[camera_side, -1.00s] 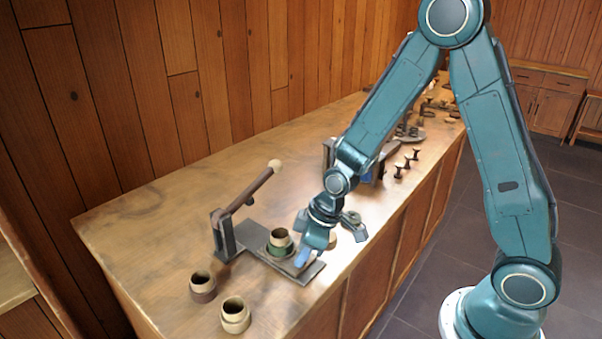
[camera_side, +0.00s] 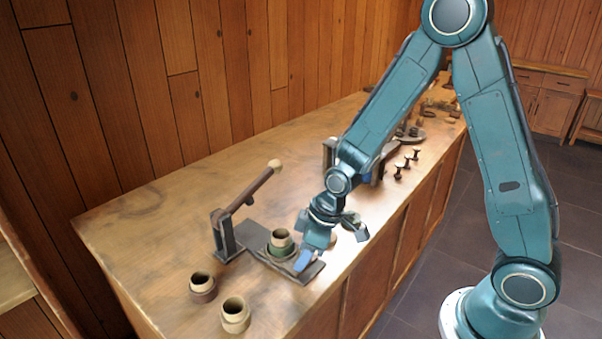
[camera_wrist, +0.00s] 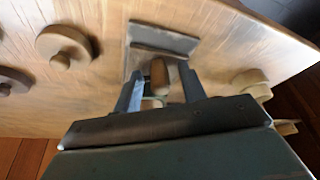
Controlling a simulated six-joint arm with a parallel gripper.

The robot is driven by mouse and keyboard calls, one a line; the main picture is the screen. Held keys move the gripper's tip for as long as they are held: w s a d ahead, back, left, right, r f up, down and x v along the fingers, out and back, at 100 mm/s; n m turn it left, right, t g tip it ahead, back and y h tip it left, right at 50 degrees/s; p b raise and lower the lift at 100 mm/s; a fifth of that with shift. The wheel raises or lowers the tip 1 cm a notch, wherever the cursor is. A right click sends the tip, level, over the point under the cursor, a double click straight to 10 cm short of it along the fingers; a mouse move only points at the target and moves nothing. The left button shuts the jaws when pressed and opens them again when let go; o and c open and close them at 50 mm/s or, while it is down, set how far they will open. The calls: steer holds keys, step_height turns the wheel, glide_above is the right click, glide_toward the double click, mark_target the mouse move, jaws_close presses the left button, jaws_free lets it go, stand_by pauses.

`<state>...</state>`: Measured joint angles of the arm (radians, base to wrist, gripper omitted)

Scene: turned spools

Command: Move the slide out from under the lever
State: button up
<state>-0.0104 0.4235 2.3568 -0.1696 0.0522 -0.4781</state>
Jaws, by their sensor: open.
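The lever (camera_side: 245,197) with a pale knob slopes up from a dark post at the left of the bench. The slide (camera_side: 255,231) is a flat grey plate running from the post toward the bench front. My gripper (camera_wrist: 159,94) is open at the slide's front part. In the wrist view its fingers stand either side of a brown upright knob (camera_wrist: 159,72), with gaps showing. The slide's front end with its raised lip (camera_wrist: 165,38) shows beyond. The nest is mostly hidden there.
Two loose cups (camera_side: 202,285) (camera_side: 235,315) stand at the bench's near left. In the wrist view, round wooden pieces with knobs (camera_wrist: 65,45) lie left of the slide. Several small dark spools (camera_side: 406,166) stand farther along the bench. The bench's back left is clear.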

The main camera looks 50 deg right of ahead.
steer(key=shift+r, duration=3.45)
jaws_close()
steer(key=shift+r, duration=2)
